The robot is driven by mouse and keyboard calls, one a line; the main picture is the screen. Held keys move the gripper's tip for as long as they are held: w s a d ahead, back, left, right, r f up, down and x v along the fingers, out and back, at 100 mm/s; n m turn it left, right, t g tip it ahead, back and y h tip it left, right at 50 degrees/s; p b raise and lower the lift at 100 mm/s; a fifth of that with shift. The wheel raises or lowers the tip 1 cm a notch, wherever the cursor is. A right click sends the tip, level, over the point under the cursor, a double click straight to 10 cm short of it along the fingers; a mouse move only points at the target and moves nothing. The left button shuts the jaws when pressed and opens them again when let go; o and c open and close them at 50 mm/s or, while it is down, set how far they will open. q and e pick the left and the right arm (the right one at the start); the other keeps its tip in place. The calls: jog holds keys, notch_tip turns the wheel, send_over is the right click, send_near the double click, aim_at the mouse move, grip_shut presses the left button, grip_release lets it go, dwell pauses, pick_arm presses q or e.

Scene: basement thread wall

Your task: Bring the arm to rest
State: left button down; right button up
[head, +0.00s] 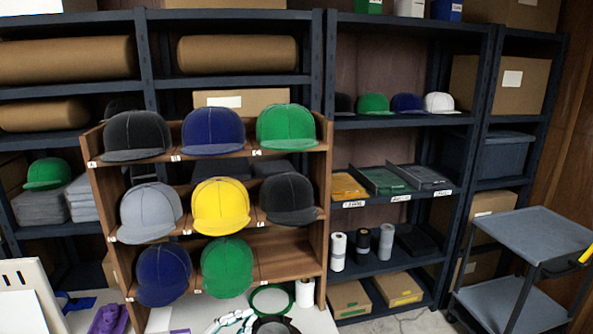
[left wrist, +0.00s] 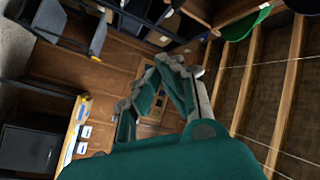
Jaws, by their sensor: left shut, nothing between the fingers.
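My left gripper (head: 232,320) shows at the bottom centre of the head view, white and green, partly cut off by the frame edge. It is low in front of the wooden cap rack, close to the white table top. In the left wrist view the green and grey fingers of my left gripper (left wrist: 166,68) come together at their tips, shut with nothing held. My right gripper is in neither view.
The wooden rack (head: 219,162) holds several caps; its lower right slot is empty. A purple object (head: 108,319) lies left. A grey cart (head: 535,236) stands right, with bare floor beside it.

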pick_arm(q)
jog(key=s+a+f+n+y, duration=0.6)
jog(key=a+f+n+y, duration=0.4)
jog(key=n+y, duration=0.4)
jog(key=s+f+n+g+h, duration=0.1)
jog(key=s+f+g, duration=0.45)
jog(key=s, duration=0.55)
jog(key=s+f+n+g, duration=0.1)
jog(key=s+f+g, duration=0.45)
jog(key=s, duration=0.55)
notch_tip(320, 180, down, 23)
jog(key=s+g, duration=0.1)
jog(key=g, duration=0.1)
jog(key=s+a+f+g, duration=0.1)
jog(key=s+a+f, duration=0.2)
jog(key=s+f, duration=1.4)
jog(key=shift+s+f+m, duration=0.2)
jog(key=shift+f+m, duration=0.2)
jog(key=shift+f, duration=0.05)
